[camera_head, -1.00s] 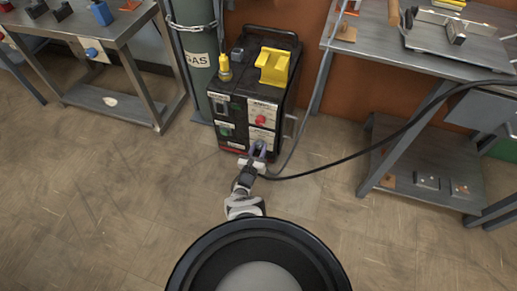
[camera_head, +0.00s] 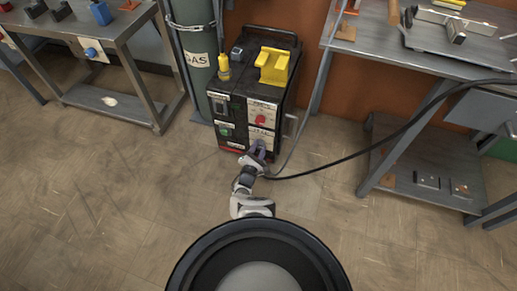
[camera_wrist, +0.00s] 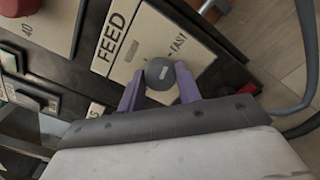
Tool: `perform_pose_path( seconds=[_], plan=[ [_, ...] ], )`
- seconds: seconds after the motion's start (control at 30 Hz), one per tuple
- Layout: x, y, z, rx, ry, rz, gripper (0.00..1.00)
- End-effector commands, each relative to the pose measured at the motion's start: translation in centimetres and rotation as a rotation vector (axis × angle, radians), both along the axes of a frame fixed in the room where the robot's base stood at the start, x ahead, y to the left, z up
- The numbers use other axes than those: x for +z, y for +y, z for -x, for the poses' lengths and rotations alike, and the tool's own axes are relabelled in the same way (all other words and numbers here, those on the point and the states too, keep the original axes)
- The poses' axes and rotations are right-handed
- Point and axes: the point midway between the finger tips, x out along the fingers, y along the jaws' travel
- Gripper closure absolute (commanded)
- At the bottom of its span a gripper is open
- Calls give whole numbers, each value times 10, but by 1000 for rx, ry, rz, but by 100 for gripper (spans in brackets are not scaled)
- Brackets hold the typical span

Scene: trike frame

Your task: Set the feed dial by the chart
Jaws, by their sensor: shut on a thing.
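The feed dial (camera_wrist: 160,74) is a round dark-grey knob on a white plate in the wrist view. A short pale mark shows on its face. The plate reads FEED (camera_wrist: 112,37) and has FAST printed close to the dial, with small tick marks nearby. My gripper (camera_head: 258,149) is at the lower right front of the black welding machine (camera_head: 232,119). Its two purple fingers lie on either side of the dial and are shut on it. In the head view the gripper hides the dial. No settings chart is readable in these frames.
A red knob (camera_head: 260,119) sits on the plate above my gripper. A yellow holder (camera_head: 273,66) tops the machine. A black cable (camera_head: 345,168) runs off to the right. Benches flank the machine; the floor in front is open.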

Motion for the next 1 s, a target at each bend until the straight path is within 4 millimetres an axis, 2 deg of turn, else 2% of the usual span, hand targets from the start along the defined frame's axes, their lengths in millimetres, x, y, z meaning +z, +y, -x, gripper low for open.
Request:
perform_pose_path(
  seconds=[0.4,0.97,1.0],
  plan=[
    [-1,1,2,0,-60,-190,89],
    [-1,0,2,0,-69,-218,89],
    [-1,0,2,1,-69,-218,64]
  ],
)
